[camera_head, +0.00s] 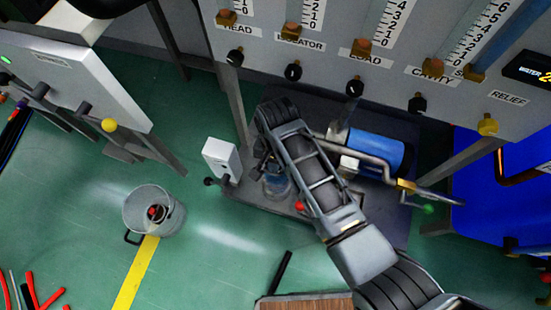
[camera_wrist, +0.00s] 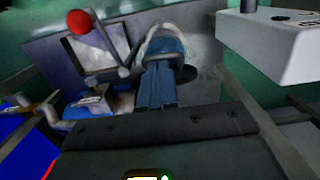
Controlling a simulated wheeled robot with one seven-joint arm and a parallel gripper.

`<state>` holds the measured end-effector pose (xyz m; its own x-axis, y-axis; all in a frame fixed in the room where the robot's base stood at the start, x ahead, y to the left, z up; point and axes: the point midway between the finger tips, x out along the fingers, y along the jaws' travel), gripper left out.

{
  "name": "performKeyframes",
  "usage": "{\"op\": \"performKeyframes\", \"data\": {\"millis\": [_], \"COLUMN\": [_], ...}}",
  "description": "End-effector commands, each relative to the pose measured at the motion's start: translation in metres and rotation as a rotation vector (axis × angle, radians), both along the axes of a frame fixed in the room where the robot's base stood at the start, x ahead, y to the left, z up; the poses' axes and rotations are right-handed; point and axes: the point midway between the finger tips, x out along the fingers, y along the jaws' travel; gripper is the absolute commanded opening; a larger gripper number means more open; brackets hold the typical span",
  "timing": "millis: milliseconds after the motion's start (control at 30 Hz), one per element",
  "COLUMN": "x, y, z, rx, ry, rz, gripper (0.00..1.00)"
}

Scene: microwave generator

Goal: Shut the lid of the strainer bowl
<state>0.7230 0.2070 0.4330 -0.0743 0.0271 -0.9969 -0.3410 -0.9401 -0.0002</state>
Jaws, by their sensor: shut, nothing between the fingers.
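The strainer bowl (camera_head: 277,187) looks like a small clear, bluish vessel on the dark pump base, partly hidden beside my arm in the head view. In the wrist view a clear rounded rim with a blue band, which I take for the bowl (camera_wrist: 182,28), lies just beyond my fingers. I cannot tell its lid apart or see its angle. My gripper (camera_wrist: 160,66) shows as two blue-grey fingers side by side, shut and empty. Their tips overlap the bowl's near side in the picture; I cannot tell if they touch. In the head view the fingertips are not clear.
A red knob on a lever (camera_wrist: 80,22) is left of the bowl. A white box (camera_head: 221,158) stands close by, at upper right in the wrist view (camera_wrist: 275,45). A blue motor (camera_head: 378,152) and pipes lie right of my arm. A metal bucket (camera_head: 172,220) stands on open floor.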

Motion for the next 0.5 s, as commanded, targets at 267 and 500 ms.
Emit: {"op": "performKeyframes", "data": {"millis": [267, 500], "x": [-0.026, -0.046], "y": [0.008, 0.016], "z": [-0.018, -0.049], "rx": [-0.064, -0.133], "ry": [-0.168, -0.366], "rz": [0.005, 0.007], "gripper": [0.00, 0.00]}}
